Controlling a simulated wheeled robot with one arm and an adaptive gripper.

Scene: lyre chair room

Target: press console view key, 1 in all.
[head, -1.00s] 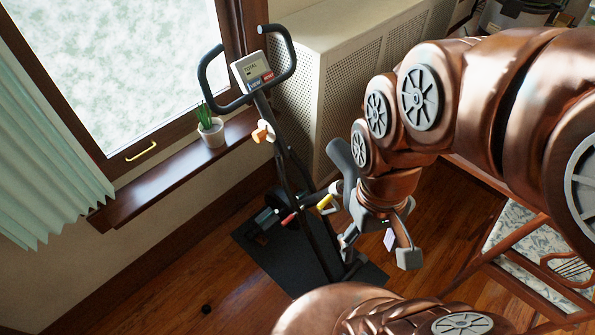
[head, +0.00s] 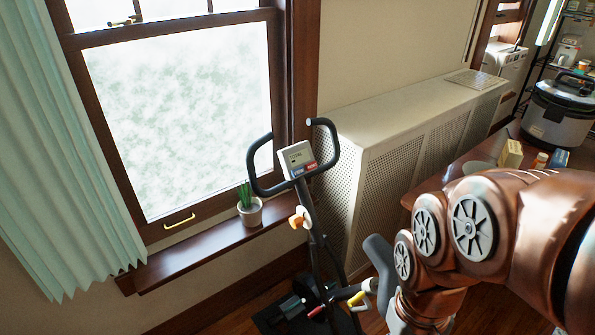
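The exercise bike's console (head: 295,156) is a small pale box with a grey display, between the two curved black handlebars, in the left-centre of the head view. Below its display is a blue key (head: 298,172), with a red key (head: 311,165) to its right. The lettering on the keys is too small to read surely. My copper arm comes in from the right and bends down at the bottom edge, right of and nearer than the bike. My gripper's fingers are cut off below the frame, so their opening is hidden. Nothing touches the console.
A potted plant (head: 249,206) stands on the windowsill (head: 200,250) left of the console. A white radiator cover (head: 375,160) stands behind the bike to the right. The bike's dark seat (head: 379,262) is beside my wrist. A table with a cooker (head: 560,110) is at right.

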